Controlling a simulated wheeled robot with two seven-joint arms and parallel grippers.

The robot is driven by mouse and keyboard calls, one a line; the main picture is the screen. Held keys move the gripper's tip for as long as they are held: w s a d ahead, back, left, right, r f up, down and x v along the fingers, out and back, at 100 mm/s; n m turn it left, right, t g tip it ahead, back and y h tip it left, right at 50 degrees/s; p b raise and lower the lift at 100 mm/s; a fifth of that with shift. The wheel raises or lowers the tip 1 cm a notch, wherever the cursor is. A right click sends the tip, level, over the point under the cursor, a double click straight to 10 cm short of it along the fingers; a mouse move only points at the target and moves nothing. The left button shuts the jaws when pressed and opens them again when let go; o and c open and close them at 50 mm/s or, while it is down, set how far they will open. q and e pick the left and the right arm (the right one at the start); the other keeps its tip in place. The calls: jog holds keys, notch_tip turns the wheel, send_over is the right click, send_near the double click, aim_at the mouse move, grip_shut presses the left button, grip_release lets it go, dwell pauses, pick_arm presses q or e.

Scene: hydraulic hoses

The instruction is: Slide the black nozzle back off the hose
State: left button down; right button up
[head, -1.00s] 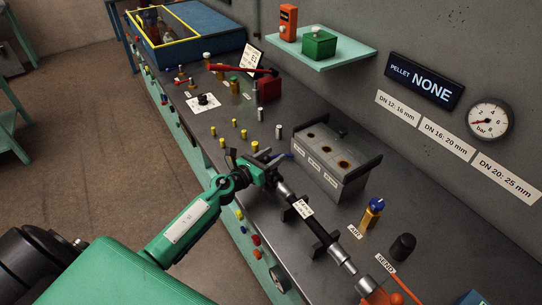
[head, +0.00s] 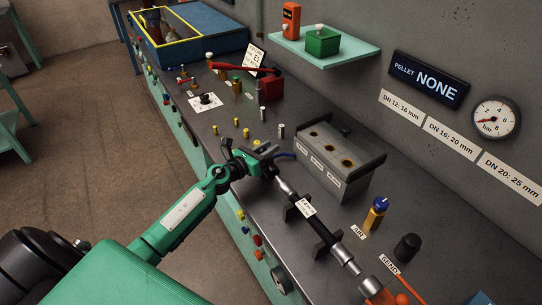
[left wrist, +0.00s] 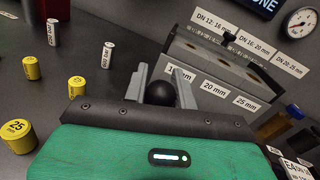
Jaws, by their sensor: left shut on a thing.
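The hose assembly (head: 320,228) lies slantwise along the bench with a white tag (head: 306,207) on it. Dark brackets hold it, and its metal end (head: 285,186) points toward my left gripper. My left gripper (head: 268,160) is at that end, shut on the black nozzle. In the left wrist view the nozzle (left wrist: 160,93) shows as a dark round shape between the two grey fingers (left wrist: 162,85). The gripper hides most of the nozzle in the head view, so I cannot tell whether it still touches the hose end. My right gripper is not in view.
A grey block with holes (head: 334,170) stands close to the right of my left gripper. Several yellow and white pellets (head: 246,133) stand behind it. A blue-topped air valve (head: 376,213) and a black knob (head: 407,247) are toward the front right.

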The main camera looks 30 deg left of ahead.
pick_arm(q)
jog(key=c, duration=1.1)
grip_release()
jog(key=shift+w+a, duration=0.15)
jog(key=shift+a, duration=0.15)
jog(key=shift+c, duration=0.2)
jog(key=shift+s+a+f, duration=0.1)
jog(key=shift+s+f, duration=0.05)
jog(key=shift+s, duration=0.4)
jog(key=b+v, duration=0.4)
jog(key=v, duration=0.8)
jog(key=shift+s, duration=0.35)
jog(key=shift+a, duration=0.1)
